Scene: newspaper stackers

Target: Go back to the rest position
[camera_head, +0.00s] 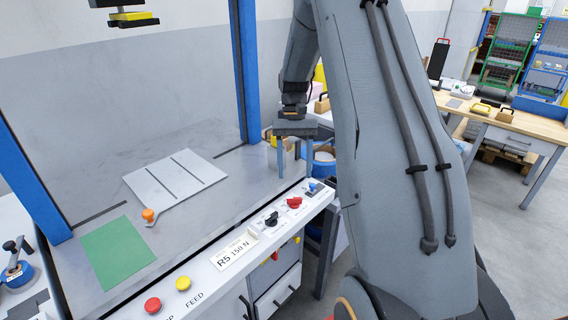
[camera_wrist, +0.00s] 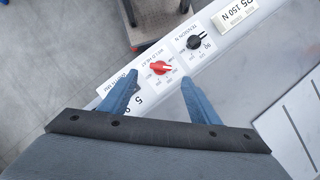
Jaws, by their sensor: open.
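My gripper (camera_head: 292,158) is open and empty, pointing down above the front right part of the machine's control panel. In the wrist view its two blue-grey fingers (camera_wrist: 160,97) stand apart with a red knob (camera_wrist: 160,67) beyond and between them. The red knob also shows in the head view (camera_head: 294,202), just in front of the gripper. My arm covers much of the right half of the head view.
The grey machine table (camera_head: 205,215) carries a slotted light plate (camera_head: 174,177), a green square (camera_head: 117,252) and an orange-knobbed part (camera_head: 149,215). Blue posts (camera_head: 248,70) rise at its sides. Red (camera_head: 153,305) and yellow (camera_head: 183,283) buttons sit at the front. A wooden workbench (camera_head: 500,118) stands at right.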

